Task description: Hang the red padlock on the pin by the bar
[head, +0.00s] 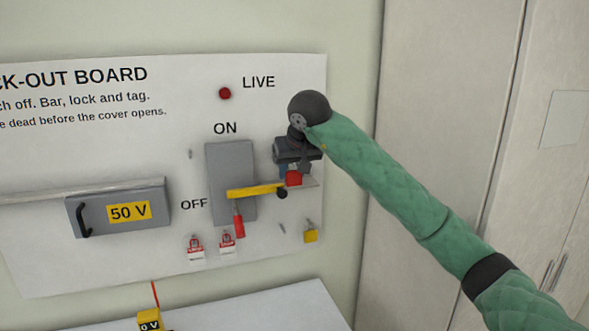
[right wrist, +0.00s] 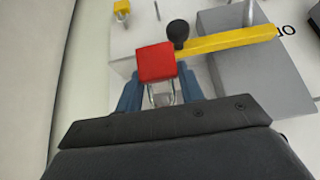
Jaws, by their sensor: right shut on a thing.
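The red padlock (head: 293,179) is held in my right gripper (head: 291,168), in front of the board near the right end of the yellow bar (head: 252,191). In the right wrist view the blue fingers (right wrist: 160,92) are shut on the red padlock (right wrist: 157,62), its metal shackle toward the palm. The yellow bar (right wrist: 230,40) and its black knob (right wrist: 178,33) show just beyond the padlock. A small pin (head: 283,228) sticks out of the board below the knob; it also shows in the wrist view (right wrist: 157,10). My left gripper is out of view.
A grey switch box (head: 230,158) stands behind the bar, with a red handle (head: 239,225) below. A yellow padlock (head: 310,235) and two red-and-white tags (head: 227,243) hang lower on the board. A grey 50 V cover (head: 118,208) is at left. A white table (head: 285,305) lies below.

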